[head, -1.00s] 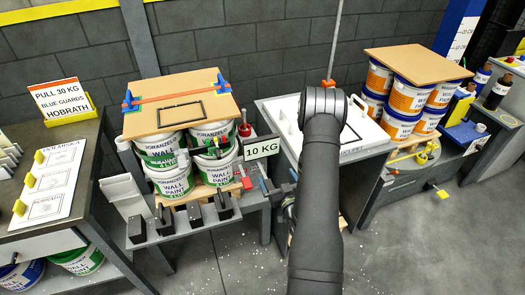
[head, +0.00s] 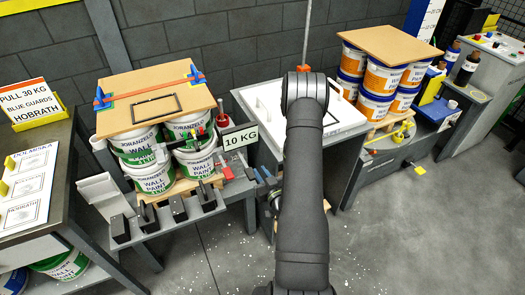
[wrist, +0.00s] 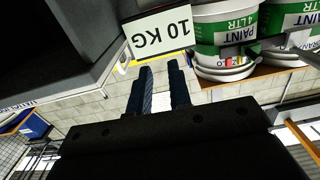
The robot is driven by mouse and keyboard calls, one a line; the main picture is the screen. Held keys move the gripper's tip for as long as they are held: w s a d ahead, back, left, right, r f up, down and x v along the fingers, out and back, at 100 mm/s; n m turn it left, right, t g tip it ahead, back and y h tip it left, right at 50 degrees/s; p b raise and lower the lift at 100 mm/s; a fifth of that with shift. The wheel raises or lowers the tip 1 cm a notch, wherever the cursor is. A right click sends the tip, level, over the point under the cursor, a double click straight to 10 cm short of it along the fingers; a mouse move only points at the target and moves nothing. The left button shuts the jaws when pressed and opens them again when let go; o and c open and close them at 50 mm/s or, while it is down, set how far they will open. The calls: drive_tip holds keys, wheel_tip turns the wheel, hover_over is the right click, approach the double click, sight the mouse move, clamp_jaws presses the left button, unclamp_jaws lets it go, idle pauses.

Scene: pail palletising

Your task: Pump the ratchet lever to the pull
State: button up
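An orange strap (head: 150,89) runs over the brown board (head: 185,107) on the left pail stack, with blue guards (head: 101,98) at the board's edges. A small red-ended part (head: 226,170) shows low at the stack's right side; it may be the ratchet lever, but it is too small to be sure. My gripper (head: 262,174) is just right of it, apart from it and partly hidden by my arm. In the wrist view my gripper's two dark blue fingers (wrist: 160,70) stand apart with nothing between them. No lever is clear in that view.
A 10 KG sign (head: 239,138) stands close by my gripper. A left sign (head: 27,108) reads PULL 30 KG, BLUE GUARDS, HOBRATH. Black blocks (head: 178,208) line the stand's front. A white-topped bench (head: 345,118) and an orange-labelled pail stack (head: 384,78) stand right. The front floor is clear.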

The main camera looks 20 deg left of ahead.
drive_tip(key=w+a+f+g, duration=0.1)
drive_tip(key=w+a+g+h, duration=0.1)
drive_tip(key=w+a+f+g+h, duration=0.1)
drive_tip(key=a, duration=0.1)
drive_tip(key=shift+w+f, duration=0.1)
drive_tip(key=shift+f, duration=0.2)
clamp_jaws()
drive_tip(key=shift+w+a+f+m+g+h, duration=0.1)
drive_tip(key=shift+w+a+m+g+h, duration=0.2)
drive_tip(key=shift+h, duration=0.2)
drive_tip(key=shift+w+a+f+m+g+h, duration=0.1)
drive_tip(key=shift+w+m+g+h, duration=0.15)
drive_tip(key=shift+g+h, duration=0.2)
drive_tip(key=shift+w+h, duration=0.2)
drive_tip(key=shift+h, duration=0.25)
drive_tip(key=w+d+m+g+h, duration=0.2)
drive_tip(key=w+m+g+h, duration=0.25)
drive_tip(key=h, duration=0.25)
drive_tip(key=s+a+r+g+h, duration=0.1)
drive_tip(key=s+a+r+g, duration=0.2)
drive_tip(key=r, duration=0.3)
drive_tip(key=shift+s+a+g, duration=0.15)
drive_tip(key=shift+a+g, duration=0.25)
drive_tip(key=shift+g, duration=0.3)
